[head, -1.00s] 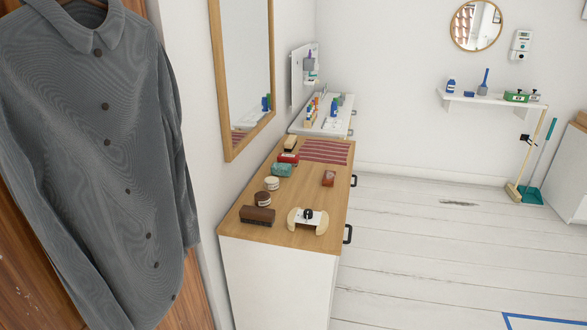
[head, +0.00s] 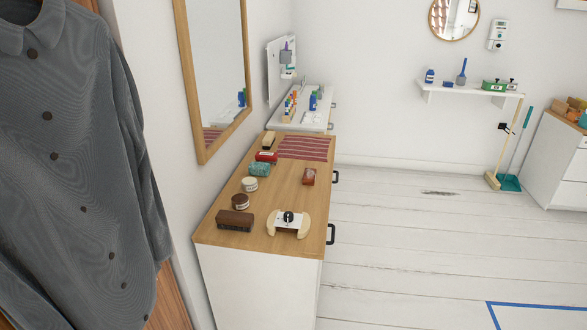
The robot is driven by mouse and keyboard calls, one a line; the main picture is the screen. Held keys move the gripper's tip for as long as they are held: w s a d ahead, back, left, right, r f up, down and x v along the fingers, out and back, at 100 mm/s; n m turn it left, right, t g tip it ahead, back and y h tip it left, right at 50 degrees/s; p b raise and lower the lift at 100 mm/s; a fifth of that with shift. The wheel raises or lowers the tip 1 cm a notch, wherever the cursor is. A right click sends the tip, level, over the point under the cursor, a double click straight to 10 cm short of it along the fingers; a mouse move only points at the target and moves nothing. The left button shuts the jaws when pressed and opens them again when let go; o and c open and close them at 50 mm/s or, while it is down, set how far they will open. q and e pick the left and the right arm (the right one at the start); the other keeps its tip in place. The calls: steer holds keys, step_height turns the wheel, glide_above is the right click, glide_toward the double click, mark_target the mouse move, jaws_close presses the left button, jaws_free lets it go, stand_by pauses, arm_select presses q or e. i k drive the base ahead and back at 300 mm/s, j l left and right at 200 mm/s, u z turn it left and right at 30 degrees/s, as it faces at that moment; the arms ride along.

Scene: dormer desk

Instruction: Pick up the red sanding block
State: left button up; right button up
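Two red things lie on the wooden top of the white cabinet (head: 265,231). A small brick-red block (head: 309,177) lies by itself near the right edge, just in front of the striped cloth. A brighter red item with a pale mark (head: 266,156) lies at the left, in the row along the wall. Both are small here, and I cannot tell for certain which is the sanding block. Neither of my grippers is in view.
Near the red things are a teal roll (head: 260,169), two round tins, a dark brush (head: 235,221), a pale-handled tool (head: 289,223) and a striped cloth (head: 304,148). A grey shirt (head: 75,150) hangs at the left. The floor right of the cabinet is open.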

mark_target(271, 158)
steer(key=i+l+u, duration=0.1)
steer(key=i+l, duration=0.25)
steer(key=i+l+u, duration=0.1)
steer(key=i+l, duration=0.25)
steer(key=l, duration=0.25)
steer(key=i+l+u, duration=0.15)
steer(key=i+l, duration=0.2)
steer(key=l, duration=0.15)
